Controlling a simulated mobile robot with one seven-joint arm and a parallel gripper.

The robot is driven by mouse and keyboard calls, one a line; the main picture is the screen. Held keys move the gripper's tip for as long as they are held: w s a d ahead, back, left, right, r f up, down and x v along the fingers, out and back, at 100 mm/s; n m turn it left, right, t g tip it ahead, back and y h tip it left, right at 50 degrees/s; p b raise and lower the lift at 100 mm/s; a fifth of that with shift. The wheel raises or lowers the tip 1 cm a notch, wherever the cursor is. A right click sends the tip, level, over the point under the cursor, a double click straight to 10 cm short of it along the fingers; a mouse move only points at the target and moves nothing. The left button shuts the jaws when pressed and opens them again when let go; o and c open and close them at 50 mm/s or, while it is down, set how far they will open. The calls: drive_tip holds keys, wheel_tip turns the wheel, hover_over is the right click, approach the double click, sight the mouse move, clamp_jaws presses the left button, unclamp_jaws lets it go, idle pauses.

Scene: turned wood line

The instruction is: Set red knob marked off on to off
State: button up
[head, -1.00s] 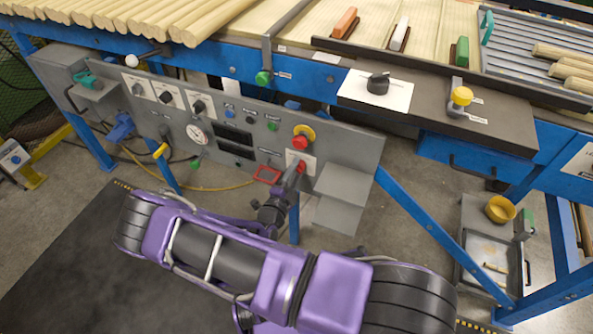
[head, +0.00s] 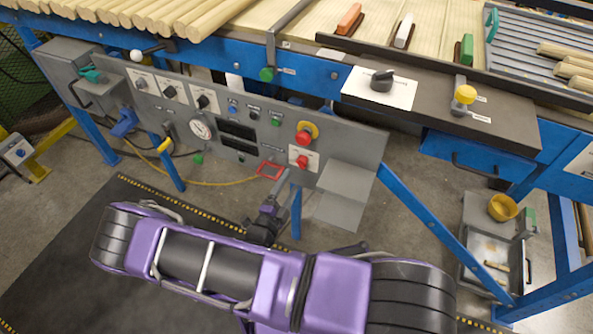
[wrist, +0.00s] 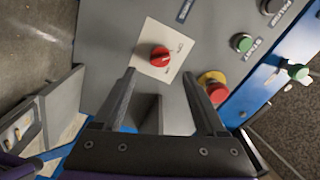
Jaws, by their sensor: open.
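The red knob (head: 302,161) sits on a white square plate (head: 314,154) low on the right part of the grey control panel. In the wrist view the knob (wrist: 160,56) is uncovered, with small dark marks on its plate (wrist: 150,34) too small to read surely. I cannot tell which mark the knob points at. My gripper (wrist: 158,76) is open and empty, its two fingers apart and the knob showing beyond and between their tips. In the head view my gripper (head: 281,186) is below and left of the knob, clear of it.
A red emergency button on a yellow collar (head: 305,136) is just above the knob, and a green button (wrist: 242,42) is also close. A grey shelf (head: 345,180) juts out right of the knob. A red frame (head: 270,170) is at its left.

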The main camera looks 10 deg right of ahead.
drive_tip(key=v, duration=1)
drive_tip(key=shift+w, duration=0.1)
